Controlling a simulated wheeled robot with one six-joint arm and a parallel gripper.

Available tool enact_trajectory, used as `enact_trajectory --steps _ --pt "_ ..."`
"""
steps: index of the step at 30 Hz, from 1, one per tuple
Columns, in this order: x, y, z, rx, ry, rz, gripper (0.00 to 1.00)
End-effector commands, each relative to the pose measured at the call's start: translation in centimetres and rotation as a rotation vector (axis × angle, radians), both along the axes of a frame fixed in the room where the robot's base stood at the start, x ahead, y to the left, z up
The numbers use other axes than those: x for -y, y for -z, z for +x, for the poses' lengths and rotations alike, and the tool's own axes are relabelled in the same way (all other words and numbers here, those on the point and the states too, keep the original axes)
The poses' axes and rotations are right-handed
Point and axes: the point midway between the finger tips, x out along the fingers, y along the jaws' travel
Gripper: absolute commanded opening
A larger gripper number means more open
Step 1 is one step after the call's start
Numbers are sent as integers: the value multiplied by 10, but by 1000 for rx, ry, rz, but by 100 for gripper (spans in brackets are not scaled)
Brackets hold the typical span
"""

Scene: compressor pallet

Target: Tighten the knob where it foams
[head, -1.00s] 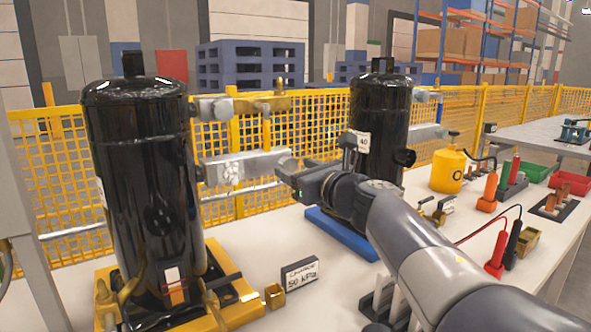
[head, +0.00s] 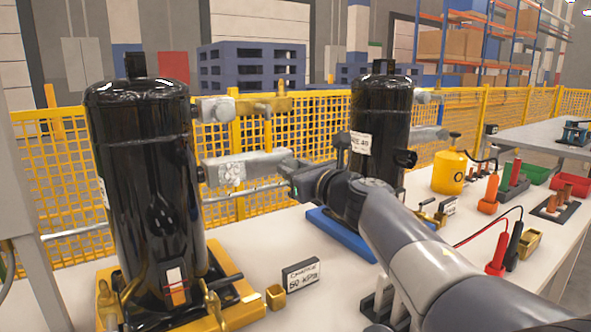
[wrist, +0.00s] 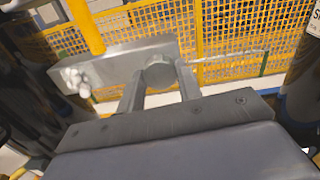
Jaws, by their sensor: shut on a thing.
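The black compressor (head: 146,180) stands upright on a yellow base at left. A grey lower valve block (head: 252,168) sticks out from its right side, with white foam (head: 231,173) on its face. The foam also shows at the block's left part in the wrist view (wrist: 73,79). My gripper (head: 286,164) is at the block's right end. In the wrist view, a grey round knob (wrist: 158,73) sits between my two fingers, and my gripper (wrist: 159,84) is shut on it. An upper valve (head: 215,109) with a brass fitting shows no clear foam.
A second black compressor (head: 381,115) stands behind my arm on a blue base (head: 343,233). A small sign (head: 300,277) and a brass cup (head: 276,297) are on the white table in front. A yellow mesh fence (head: 60,170) runs behind.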

Motion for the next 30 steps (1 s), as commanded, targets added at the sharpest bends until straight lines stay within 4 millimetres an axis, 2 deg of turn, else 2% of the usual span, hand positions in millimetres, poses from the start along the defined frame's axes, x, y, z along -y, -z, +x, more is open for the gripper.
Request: enact_trajectory --steps 14,30 --pt "0 -2 0 -54 0 78 11" --pt "0 -2 0 -320 0 470 11"
